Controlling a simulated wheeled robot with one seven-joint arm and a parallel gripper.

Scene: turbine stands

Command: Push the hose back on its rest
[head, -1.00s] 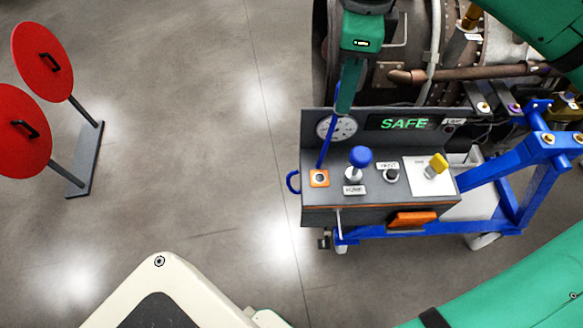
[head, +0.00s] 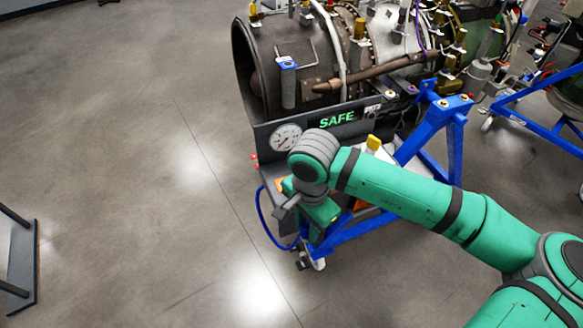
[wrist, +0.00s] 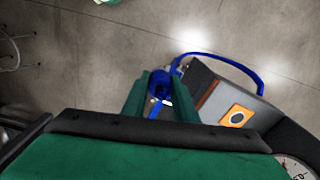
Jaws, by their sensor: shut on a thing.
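The blue hose (head: 264,222) loops out from the left side of the grey console (head: 262,140). In the wrist view the hose (wrist: 225,60) arcs from the console's side back toward my fingers. My gripper (wrist: 160,85) is shut on the hose's blue end, which shows between the two green fingers. In the head view my gripper (head: 320,212) is low at the console's front left, and my wrist hides its fingertips. A small pale metal part (wrist: 179,69) lies just beyond the held end; I cannot tell whether it is the rest or whether they touch.
The console's gauge (head: 286,138) and lit SAFE sign (head: 337,118) stand behind. The turbine (head: 290,60) and its blue stand (head: 440,125) are behind and right.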

